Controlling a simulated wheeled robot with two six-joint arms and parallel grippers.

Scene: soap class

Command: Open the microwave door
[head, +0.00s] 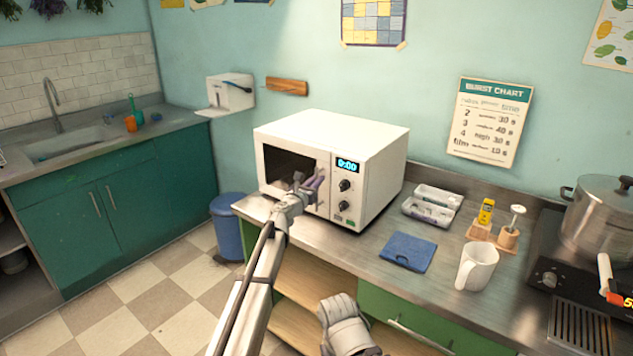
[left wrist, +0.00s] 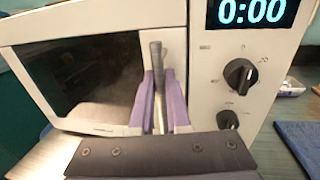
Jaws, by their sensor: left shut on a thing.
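A white microwave (head: 376,160) stands on the steel counter, with a dark door window on its left and a panel with a lit 0:00 display and two knobs on its right. The door looks shut. My left gripper (head: 313,182) is in front of the door's right side. In the left wrist view my left gripper (left wrist: 160,100) has its purple fingers on both sides of the upright door handle (left wrist: 156,62), shut on it. Part of my right arm shows at the bottom of the head view; its fingers cannot be made out.
A pot (head: 597,216) stands on the stove. A blue bin (head: 228,228) is on the floor at left.

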